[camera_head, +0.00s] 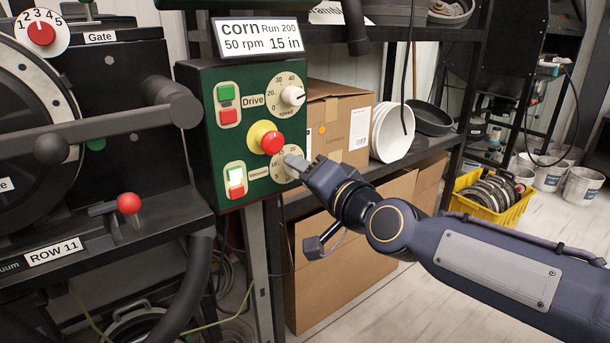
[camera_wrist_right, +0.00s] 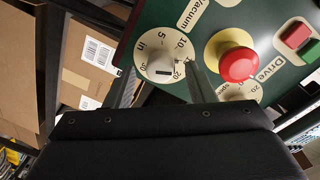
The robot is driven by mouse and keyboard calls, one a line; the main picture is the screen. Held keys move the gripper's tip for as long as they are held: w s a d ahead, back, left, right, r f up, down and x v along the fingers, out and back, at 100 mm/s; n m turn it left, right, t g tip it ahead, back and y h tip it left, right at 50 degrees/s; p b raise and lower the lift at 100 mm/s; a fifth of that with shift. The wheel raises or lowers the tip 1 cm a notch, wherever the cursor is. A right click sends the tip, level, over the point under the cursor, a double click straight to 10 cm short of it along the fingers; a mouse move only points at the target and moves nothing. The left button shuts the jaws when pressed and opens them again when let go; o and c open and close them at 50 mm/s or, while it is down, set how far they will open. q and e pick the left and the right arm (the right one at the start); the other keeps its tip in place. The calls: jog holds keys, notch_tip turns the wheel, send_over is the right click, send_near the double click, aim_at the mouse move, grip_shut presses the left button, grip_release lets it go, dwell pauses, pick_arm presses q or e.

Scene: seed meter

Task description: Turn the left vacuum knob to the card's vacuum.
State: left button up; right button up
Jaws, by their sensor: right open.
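The vacuum knob is a pale knob on a round dial (camera_wrist_right: 160,54) low on the green control box (camera_head: 205,165). The right wrist view shows the dial's numbers and a dark mark on the knob (camera_wrist_right: 160,65). The mark appears to lie between 20 and 30. The card (camera_head: 258,36) reads corn, Run 200, 50 rpm, 15 in. My left gripper is out of view.
A red button (camera_head: 272,142) on a yellow base sits just above the dial, and the Drive knob (camera_head: 293,95) is higher up. A lit switch (camera_head: 236,182) is to the left. Cardboard boxes (camera_head: 340,122) stand behind; a yellow crate (camera_head: 505,215) is at right.

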jog(key=b+v, duration=0.4)
jog(key=v, duration=0.3)
jog(key=shift+s, duration=0.25)
jog(key=shift+d, duration=0.15)
jog(key=s+d+f+n+g+h, duration=0.1)
jog(key=s+d+f+g+h, duration=0.15)
jog(key=s+d+f, duration=0.55)
jog(key=s+d+f+n+g+h, duration=0.1)
jog(key=s+d+f+g, duration=0.15)
jog(key=s+f, duration=0.7)
jog(key=s+d+f+n+g+h, duration=0.15)
jog(key=s+d+f+g, duration=0.3)
jog(key=f, duration=0.75)
notch_tip(320, 180, up, 36)
jog(key=p, duration=3.5)
jog(key=shift+d+t+h+p, duration=0.25)
jog(key=shift+t+h+p, duration=0.05)
jog(key=shift+t, duration=0.05)
